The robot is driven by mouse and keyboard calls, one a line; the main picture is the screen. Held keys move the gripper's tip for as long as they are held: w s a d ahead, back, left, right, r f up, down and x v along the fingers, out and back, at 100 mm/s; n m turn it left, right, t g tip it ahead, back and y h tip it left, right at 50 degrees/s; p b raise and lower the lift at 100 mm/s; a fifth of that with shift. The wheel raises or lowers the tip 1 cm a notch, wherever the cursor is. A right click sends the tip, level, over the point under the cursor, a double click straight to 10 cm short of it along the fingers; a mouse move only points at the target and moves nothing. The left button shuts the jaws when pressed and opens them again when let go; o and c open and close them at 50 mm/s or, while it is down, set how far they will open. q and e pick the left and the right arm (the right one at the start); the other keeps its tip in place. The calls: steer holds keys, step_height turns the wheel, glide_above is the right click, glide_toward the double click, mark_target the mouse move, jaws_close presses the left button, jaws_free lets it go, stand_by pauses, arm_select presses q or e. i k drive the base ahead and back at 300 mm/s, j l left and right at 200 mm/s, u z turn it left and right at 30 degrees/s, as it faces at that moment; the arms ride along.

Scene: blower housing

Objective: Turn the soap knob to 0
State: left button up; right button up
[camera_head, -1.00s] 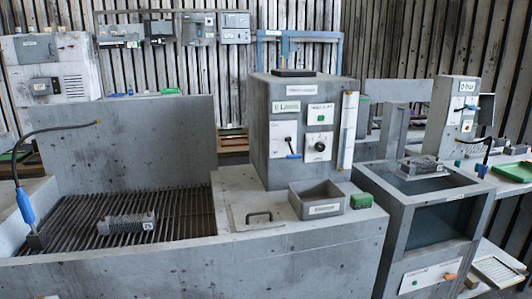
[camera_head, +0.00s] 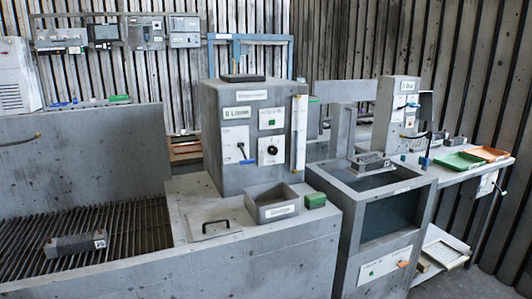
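A grey control housing (camera_head: 252,135) stands at the centre of the head view. Its front carries a white plate with a round black knob (camera_head: 271,150) and, to the left, a plate with a blue-handled lever switch (camera_head: 242,152). Labels on the housing are too small to read surely, so I cannot tell which control is the soap knob. A second grey control box (camera_head: 397,112) stands farther right with small controls on its face. Neither of my grippers shows in this view.
A grated basin (camera_head: 100,235) holding a finned block (camera_head: 75,244) is at left. An open grey box (camera_head: 272,203) and a green block (camera_head: 315,200) sit before the housing. A glass-fronted tank (camera_head: 387,215) stands right of it. Green (camera_head: 459,162) and orange (camera_head: 487,154) trays lie far right.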

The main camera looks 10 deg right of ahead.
mark_target(273, 151)
steer(key=i+l, duration=0.1)
steer(key=l, duration=0.25)
steer(key=i+l, duration=0.1)
steer(key=l, duration=0.25)
steer(key=i+l, duration=0.15)
steer(key=l, duration=0.25)
steer(key=i+l, duration=0.1)
steer(key=l, duration=0.25)
steer(key=i+l, duration=0.1)
steer(key=l, duration=0.25)
steer(key=i+l+z, duration=0.1)
steer(key=l, duration=0.25)
